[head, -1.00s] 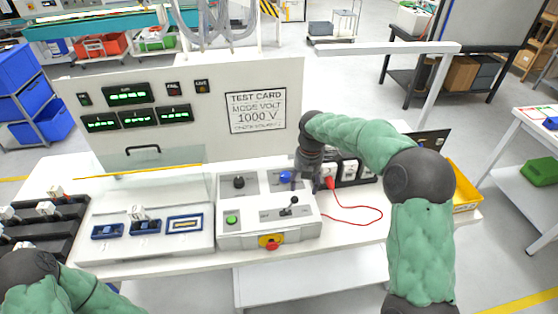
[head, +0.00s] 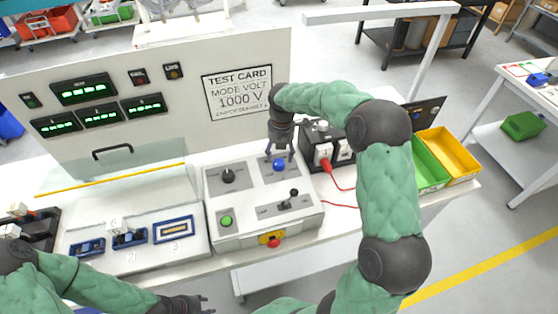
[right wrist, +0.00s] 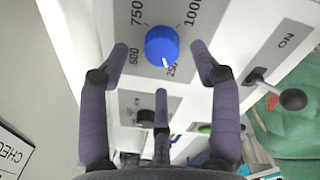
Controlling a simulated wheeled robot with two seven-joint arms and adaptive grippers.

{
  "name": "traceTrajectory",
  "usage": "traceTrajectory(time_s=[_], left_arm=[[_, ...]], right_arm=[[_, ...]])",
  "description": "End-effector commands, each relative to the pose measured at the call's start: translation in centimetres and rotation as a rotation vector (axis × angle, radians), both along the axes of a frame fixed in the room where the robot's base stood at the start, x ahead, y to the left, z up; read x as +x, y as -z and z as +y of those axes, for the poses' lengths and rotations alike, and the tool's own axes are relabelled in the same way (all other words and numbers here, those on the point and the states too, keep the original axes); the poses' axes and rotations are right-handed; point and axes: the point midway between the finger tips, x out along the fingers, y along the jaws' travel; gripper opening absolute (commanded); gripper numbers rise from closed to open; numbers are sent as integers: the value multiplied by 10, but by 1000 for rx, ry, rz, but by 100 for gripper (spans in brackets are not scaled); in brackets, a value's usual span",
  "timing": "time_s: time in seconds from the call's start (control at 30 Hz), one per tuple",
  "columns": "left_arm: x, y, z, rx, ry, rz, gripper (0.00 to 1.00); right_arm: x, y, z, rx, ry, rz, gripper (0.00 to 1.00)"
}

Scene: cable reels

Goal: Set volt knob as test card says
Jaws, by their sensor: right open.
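The test card (head: 238,91) on the back panel reads mode volt, 1000 V. The blue volt knob (head: 279,165) is on the white control box (head: 225,202); in the right wrist view the knob (right wrist: 162,45) has its white mark at 250, with 500, 750 and 1000 around the dial. My right gripper (head: 280,154) is open just above the blue knob. In the right wrist view its fingers (right wrist: 160,60) are spread on both sides of the knob, apart from it. My left gripper (head: 204,303) is at the bottom edge, and its opening is unclear.
A black knob (head: 228,176), a green button (head: 226,221), a lever (head: 291,199) and a red stop button (head: 272,241) share the box. A red cable (head: 342,190) runs to its right. Green and yellow bins (head: 450,152) stand farther right.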

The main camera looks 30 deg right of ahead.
Motion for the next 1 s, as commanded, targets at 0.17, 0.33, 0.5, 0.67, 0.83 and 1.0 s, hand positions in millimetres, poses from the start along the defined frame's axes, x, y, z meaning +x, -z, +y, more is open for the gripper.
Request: traceTrajectory(time_s=[0.17,0.33,0.5,0.67,0.83,1.0], left_arm=[[0,5,0,0,0,0,40],[0,7,0,0,0,-1,40],[0,7,0,0,0,-1,40],[0,7,0,0,0,-1,40],[0,7,0,0,0,-1,40],[0,7,0,0,0,-1,40]], right_arm=[[1,28,0,1,1,2,63],[1,40,1,1,1,1,63],[1,44,1,0,0,0,63],[1,43,1,0,0,0,63],[1,43,1,0,0,0,21],[1,43,0,-1,0,0,9]])
